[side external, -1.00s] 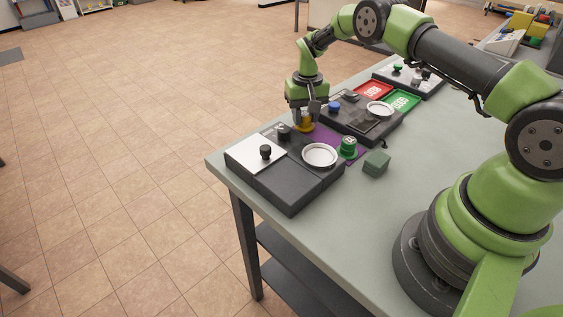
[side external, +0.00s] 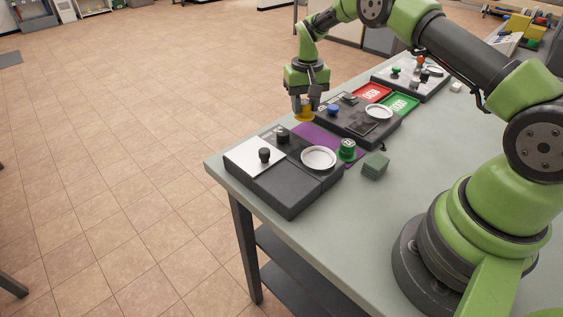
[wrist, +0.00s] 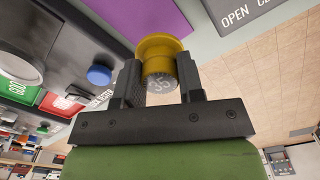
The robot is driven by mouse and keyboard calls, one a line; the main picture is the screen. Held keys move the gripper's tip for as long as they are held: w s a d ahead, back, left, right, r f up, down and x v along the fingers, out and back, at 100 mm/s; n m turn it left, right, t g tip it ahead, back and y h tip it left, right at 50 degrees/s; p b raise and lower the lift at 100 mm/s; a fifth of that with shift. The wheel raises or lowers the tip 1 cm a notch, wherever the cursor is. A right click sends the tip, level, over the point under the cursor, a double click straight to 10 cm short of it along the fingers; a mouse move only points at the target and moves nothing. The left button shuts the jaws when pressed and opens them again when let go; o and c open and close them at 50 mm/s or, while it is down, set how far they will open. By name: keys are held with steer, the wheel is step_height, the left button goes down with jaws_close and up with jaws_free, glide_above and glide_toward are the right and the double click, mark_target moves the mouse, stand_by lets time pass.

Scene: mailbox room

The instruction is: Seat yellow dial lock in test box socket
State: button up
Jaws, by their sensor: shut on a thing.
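The yellow dial lock (wrist: 162,48) is between the fingers of my gripper (wrist: 160,85) in the wrist view; its grey face reads what looks like 35. In the side view my gripper (side external: 305,102) points down and holds the yellow dial lock (side external: 304,115) above the purple mat's far end. A dark box (side external: 362,142) with a blue knob (side external: 333,110) and a white ring stands just right of it. A nearer dark box (side external: 275,187) has a silver panel, black knobs and a white ring.
The purple mat (side external: 322,141) lies between the two boxes. A green lock (side external: 347,149) and a green block (side external: 375,165) stand beside the near box. Red (side external: 372,93) and green (side external: 401,104) trays lie behind.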

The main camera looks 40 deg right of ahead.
mark_target(318, 159)
steer(key=shift+s+a+r, duration=0.25)
steer(key=shift+a+r, duration=0.05)
steer(key=shift+a, duration=0.15)
steer(key=s+a+r+n, duration=0.2)
steer(key=s+a, duration=0.1)
steer(key=s+a+n, duration=0.1)
steer(key=s+a, duration=0.1)
steer(key=shift+r, duration=0.4)
steer(key=s+a+n, duration=0.1)
steer(key=s, duration=0.1)
steer(key=s+a+r+n, duration=0.1)
steer(key=s, duration=0.1)
steer(key=s+a+n, duration=0.1)
steer(key=s, duration=0.1)
steer(key=shift+s+a+r, duration=0.2)
steer(key=shift+a+r, duration=0.1)
steer(key=shift+r, duration=0.05)
steer(key=shift+s, duration=0.2)
steer(key=shift+f, duration=2.05)
steer(key=shift+f, duration=0.3)
steer(key=shift+f, duration=0.35)
